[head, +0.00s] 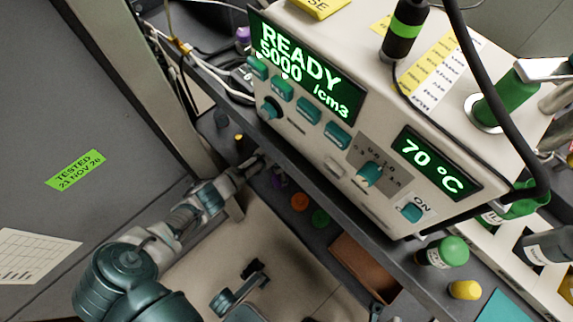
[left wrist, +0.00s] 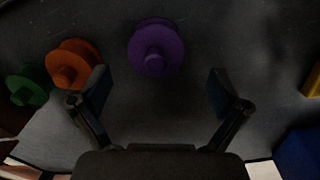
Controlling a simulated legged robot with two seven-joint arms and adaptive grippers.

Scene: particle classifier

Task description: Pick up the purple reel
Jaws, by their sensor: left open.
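The purple reel (left wrist: 156,48) lies on the dark shelf, ahead of my left gripper (left wrist: 160,88) in the left wrist view. The gripper is open, with its two fingers spread wide. The reel sits beyond the fingertips, roughly midway between them, and is apart from both. In the head view the purple reel (head: 278,178) is small and dark, just right of my left gripper (head: 256,167) under the machine. Its contact with the shelf is hard to see there. My right gripper is not seen.
An orange reel (left wrist: 73,63) lies close to the left finger, and a green reel (left wrist: 28,87) lies farther left. A blue block (left wrist: 300,150) and a yellow thing (left wrist: 313,80) are at the right. The white machine (head: 340,100) overhangs the shelf in the head view.

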